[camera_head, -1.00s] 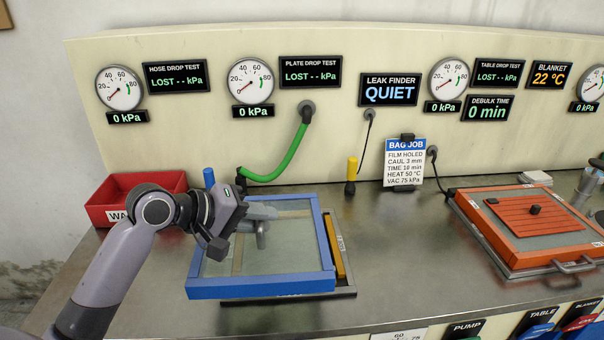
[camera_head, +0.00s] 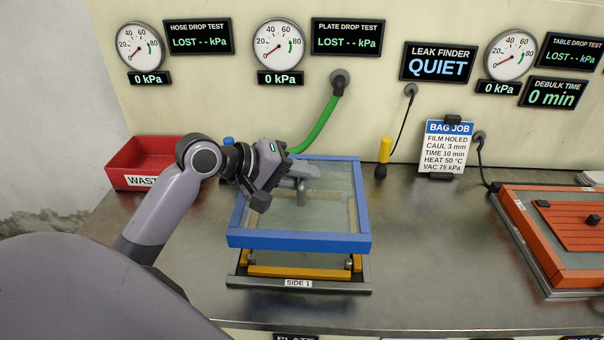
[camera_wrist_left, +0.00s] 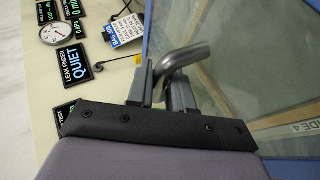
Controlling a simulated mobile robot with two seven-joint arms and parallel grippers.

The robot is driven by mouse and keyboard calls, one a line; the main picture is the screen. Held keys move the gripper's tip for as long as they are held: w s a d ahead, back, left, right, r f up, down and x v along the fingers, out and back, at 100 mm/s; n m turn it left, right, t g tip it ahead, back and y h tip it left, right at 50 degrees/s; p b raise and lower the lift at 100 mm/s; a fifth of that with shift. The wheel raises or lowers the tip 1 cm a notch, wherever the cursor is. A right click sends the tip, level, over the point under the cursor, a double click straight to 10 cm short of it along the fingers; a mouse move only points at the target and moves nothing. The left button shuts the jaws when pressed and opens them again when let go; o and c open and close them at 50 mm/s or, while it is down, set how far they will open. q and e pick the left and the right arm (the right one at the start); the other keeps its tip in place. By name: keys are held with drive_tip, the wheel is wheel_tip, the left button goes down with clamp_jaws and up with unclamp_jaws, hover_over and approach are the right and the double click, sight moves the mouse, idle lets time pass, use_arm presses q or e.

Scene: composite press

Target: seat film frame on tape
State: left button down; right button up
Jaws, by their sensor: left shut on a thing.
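The blue film frame (camera_head: 300,241) with its clear film hangs above the grey base plate (camera_head: 330,288) labelled SIDE 1. My left gripper (camera_head: 294,176) is shut on the frame's bent metal handle; in the left wrist view the fingers (camera_wrist_left: 168,88) close around the grey handle (camera_wrist_left: 188,57). The yellow tape (camera_head: 300,272) shows on the plate below the frame's front bar, with a gap between them. In the wrist view, a blue frame bar (camera_wrist_left: 150,25) runs beside the handle. My right gripper is out of view.
A red waste bin (camera_head: 140,160) stands at the back left. A green hose (camera_head: 318,125) runs from the back panel to behind the frame. A yellow-handled probe (camera_head: 385,150) and the job card (camera_head: 447,147) are behind. An orange-framed table (camera_head: 540,240) stands right; bare bench lies between.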

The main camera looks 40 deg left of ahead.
sight(291, 197)
use_arm(q)
drive_tip(key=shift+f+b, duration=0.3)
drive_tip(key=shift+f, duration=1.3)
drive_tip(key=shift+f+b, duration=0.5)
drive_tip(key=shift+f, duration=0.75)
drive_tip(key=shift+p, duration=0.55)
drive_tip(key=shift+f, duration=0.25)
drive_tip(key=shift+f, duration=0.25)
drive_tip(key=shift+f, duration=0.1)
